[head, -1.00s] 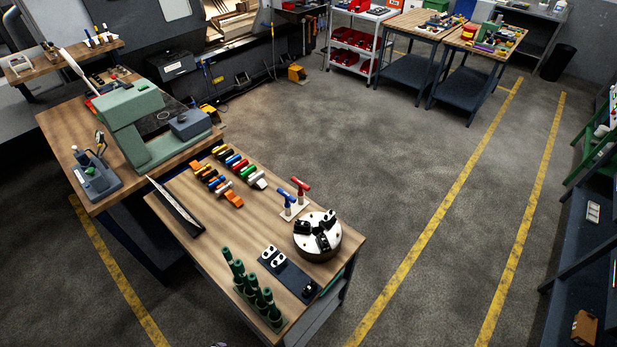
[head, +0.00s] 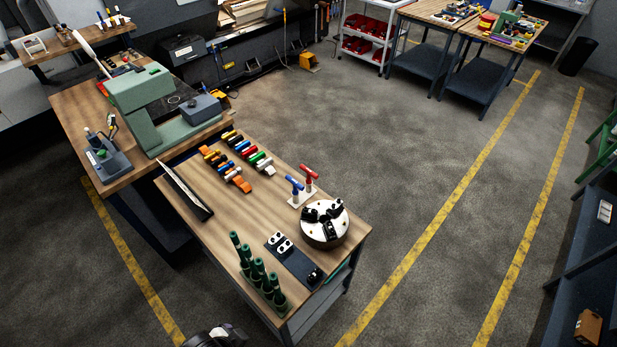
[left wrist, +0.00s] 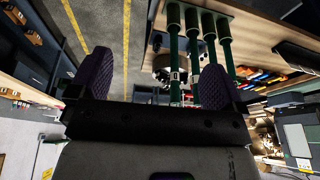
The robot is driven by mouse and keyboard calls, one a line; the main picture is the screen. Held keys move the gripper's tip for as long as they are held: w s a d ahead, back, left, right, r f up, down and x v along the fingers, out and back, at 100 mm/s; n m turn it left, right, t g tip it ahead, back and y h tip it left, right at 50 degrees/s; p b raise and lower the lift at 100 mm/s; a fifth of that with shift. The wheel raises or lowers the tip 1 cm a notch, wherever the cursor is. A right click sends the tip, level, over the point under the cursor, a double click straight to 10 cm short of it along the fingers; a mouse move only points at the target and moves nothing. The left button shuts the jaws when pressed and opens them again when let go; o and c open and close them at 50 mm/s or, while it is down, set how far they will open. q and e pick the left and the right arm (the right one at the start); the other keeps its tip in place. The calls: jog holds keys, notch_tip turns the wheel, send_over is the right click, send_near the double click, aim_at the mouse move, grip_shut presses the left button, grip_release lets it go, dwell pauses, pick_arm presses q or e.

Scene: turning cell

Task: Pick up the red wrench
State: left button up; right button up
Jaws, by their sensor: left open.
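The red wrench (head: 309,176) is a T-handled key standing upright in a small white holder (head: 304,198) on the near wooden bench (head: 225,213). A matching blue T-handled key (head: 294,186) stands just left of it. My left gripper (left wrist: 156,58) is open and empty in the left wrist view, with its two dark padded fingers spread. Green posts (left wrist: 196,50) show beyond and partly behind its fingers. I cannot make out the red wrench in the left wrist view. A dark and white part of my arm shows at the bottom edge of the head view. My right gripper is not in view.
A round chuck (head: 325,222) sits close to the right of the wrench holder. Upright green posts (head: 258,272) and a dark plate (head: 294,262) stand at the near end. Rows of coloured tools (head: 236,165) lie behind. The floor right of the bench is clear.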

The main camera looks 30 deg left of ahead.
pick_arm(q)
jog(key=shift+c, duration=0.3)
jog(key=c, duration=0.7)
jog(key=shift+o, duration=0.2)
